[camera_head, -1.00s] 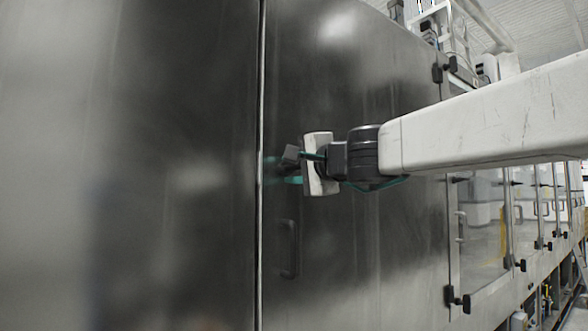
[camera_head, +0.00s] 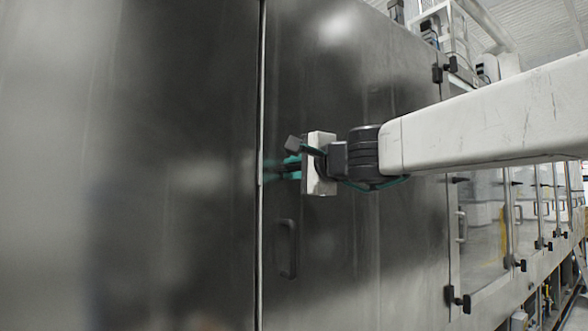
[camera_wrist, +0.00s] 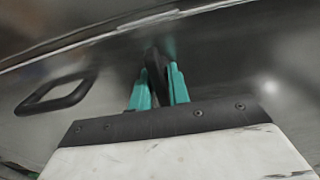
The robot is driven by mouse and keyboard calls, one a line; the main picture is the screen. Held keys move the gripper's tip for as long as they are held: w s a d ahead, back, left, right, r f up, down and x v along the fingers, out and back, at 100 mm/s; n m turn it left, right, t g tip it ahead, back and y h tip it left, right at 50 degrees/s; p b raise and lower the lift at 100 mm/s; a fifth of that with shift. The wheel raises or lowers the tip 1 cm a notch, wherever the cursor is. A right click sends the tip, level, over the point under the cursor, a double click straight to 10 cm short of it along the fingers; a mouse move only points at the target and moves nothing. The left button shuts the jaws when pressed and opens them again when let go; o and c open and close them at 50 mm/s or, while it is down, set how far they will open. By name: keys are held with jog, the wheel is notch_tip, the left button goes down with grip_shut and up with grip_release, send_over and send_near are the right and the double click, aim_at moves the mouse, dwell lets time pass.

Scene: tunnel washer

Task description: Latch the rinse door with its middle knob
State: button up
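The rinse door is the dark steel panel (camera_head: 345,250) right of a vertical seam in the head view, lying close to flush with the panel to its left. My gripper (camera_head: 277,171) is at the door's left edge by the seam. In the wrist view, its two teal fingers (camera_wrist: 160,72) are on either side of a slim black knob (camera_wrist: 154,68) and appear closed on it. The knob stands near the seam. In the head view the knob cannot be made out clearly behind the fingers.
A black bar handle (camera_head: 287,248) sits on the door below my gripper, and shows at left in the wrist view (camera_wrist: 56,92). Black hinges (camera_head: 457,299) are at the door's right side. Windowed doors (camera_head: 484,225) continue to the right.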

jog(key=shift+o, duration=1.1)
jog(key=v, duration=0.7)
jog(key=shift+s+d, duration=0.25)
jog(key=shift+s, duration=0.05)
